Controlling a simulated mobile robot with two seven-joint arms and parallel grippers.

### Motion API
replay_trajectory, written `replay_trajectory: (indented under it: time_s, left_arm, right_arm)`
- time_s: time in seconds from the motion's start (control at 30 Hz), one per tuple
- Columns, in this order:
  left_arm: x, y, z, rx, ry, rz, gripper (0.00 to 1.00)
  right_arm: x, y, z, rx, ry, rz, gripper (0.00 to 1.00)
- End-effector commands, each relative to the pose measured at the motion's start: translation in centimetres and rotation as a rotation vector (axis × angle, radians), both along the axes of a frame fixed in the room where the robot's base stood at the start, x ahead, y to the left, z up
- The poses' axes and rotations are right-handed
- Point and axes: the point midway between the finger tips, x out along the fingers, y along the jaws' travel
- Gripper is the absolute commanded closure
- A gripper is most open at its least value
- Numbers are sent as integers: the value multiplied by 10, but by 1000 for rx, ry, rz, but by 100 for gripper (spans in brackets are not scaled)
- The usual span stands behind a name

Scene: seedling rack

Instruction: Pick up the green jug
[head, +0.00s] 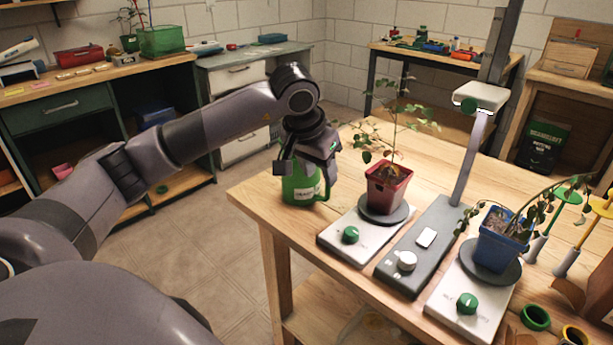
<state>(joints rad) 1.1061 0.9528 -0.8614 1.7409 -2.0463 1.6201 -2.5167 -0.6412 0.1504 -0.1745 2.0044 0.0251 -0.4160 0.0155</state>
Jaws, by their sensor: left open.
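The green jug (299,190) stands on the left part of the wooden table (262,201), near its left edge. It has a pale label with dark writing. My left gripper (305,172) is open and sits right above the jug, its fingers pointing down at the jug's upper part. The fingers and wrist hide the jug's top, and I cannot tell whether they touch it. My right gripper is not in view.
Right of the jug, a red pot (388,188) with a leafy plant stands on a white scale-like base (345,250). A blue pot (498,245) with a drooping plant stands further right. A grey post (469,160) rises between them. Bare tabletop lies behind the jug.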

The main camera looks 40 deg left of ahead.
Motion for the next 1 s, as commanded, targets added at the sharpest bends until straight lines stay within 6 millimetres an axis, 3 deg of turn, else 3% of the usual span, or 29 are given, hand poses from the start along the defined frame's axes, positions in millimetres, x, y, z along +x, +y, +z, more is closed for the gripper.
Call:
replay_trajectory:
  time_s: [0.6, 0.87, 0.9, 1.0]
  left_arm:
    - [32, 4, -63, -5, 1, 1, 57]
    - [33, 5, -67, -3, -1, 0, 57]
    - [33, 5, -67, -3, -1, 0, 60]
    - [33, 5, -66, -3, -1, 0, 92]
  right_arm:
    - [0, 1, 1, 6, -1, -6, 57]
    - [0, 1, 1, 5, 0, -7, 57]
    - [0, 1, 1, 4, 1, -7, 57]
    - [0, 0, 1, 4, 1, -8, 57]
